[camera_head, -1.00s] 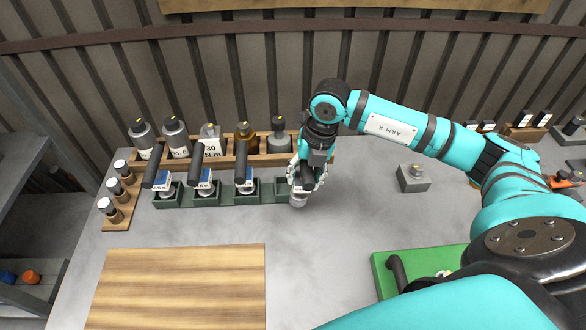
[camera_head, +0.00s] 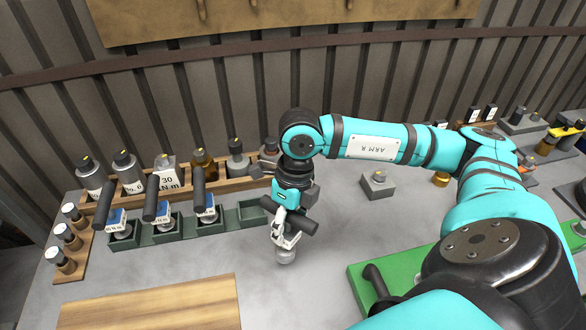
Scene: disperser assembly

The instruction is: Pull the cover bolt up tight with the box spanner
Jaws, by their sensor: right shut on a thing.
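My right gripper (camera_head: 286,238) is shut on a black-handled tool (camera_head: 300,221) with a round silver lower end, which looks like the box spanner. It holds the tool beside the right end of the green rack (camera_head: 172,238), apart from it. The handle sticks out to the right of the jaws, and the fingers hide part of the tool. Whether the silver end touches the table is hard to tell. A green plate (camera_head: 362,275) with a black handle lies at the lower right, partly behind my arm. I cannot make out the cover bolt. My left gripper is out of view.
The rack holds several black-handled tools with blue labels; its right slot looks empty. Bottles (camera_head: 127,172) stand in a wooden holder behind it. A small grey block (camera_head: 378,184) sits right of my gripper. A wooden board (camera_head: 150,305) lies in front. Grey table between is clear.

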